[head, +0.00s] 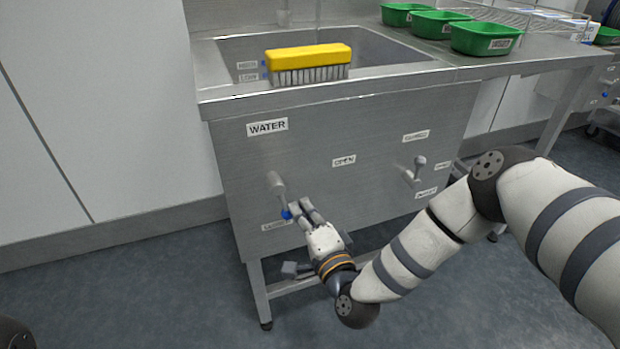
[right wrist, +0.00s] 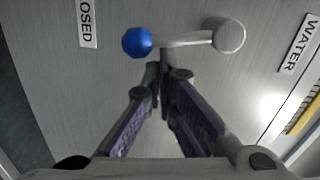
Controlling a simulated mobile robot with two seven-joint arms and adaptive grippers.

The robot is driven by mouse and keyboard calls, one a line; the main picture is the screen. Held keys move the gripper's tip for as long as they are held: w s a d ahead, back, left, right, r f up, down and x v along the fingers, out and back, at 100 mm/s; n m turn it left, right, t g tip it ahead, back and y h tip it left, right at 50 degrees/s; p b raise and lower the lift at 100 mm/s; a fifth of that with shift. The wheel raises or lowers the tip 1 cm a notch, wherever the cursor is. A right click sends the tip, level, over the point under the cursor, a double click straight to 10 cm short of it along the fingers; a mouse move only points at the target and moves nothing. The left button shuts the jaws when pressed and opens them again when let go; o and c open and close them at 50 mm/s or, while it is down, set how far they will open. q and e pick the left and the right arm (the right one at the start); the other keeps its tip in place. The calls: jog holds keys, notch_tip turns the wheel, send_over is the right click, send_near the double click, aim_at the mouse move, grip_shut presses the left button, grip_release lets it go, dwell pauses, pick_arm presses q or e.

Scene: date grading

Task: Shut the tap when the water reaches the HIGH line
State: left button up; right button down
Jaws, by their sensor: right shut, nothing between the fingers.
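The water tap lever (head: 277,188) is on the sink's front panel under the WATER label (head: 267,126). It points down, its blue knob (head: 286,214) near the lower, partly hidden CLOSED label (head: 277,225). The right wrist view shows the blue knob (right wrist: 136,42) beside the CLOSED label (right wrist: 87,22). My right gripper (head: 301,207) is shut and empty, its tips (right wrist: 163,58) close to the lever; I cannot tell if they touch it. The sink basin (head: 385,50) has level labels (head: 247,65) on its inner wall; the water level is not clear. My left gripper is out of view.
A yellow brush (head: 308,57) sits at the sink's front edge, covering part of the basin. A second lever (head: 419,168) is farther right on the panel, with an OPEN label (head: 343,160) between. Green bins (head: 485,38) stand on the counter at right.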

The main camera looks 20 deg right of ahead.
jog(key=shift+a+f, duration=0.25)
jog(key=shift+a, duration=0.1)
jog(key=shift+a+b, duration=0.1)
jog(key=shift+b, duration=0.2)
dwell(0.4)
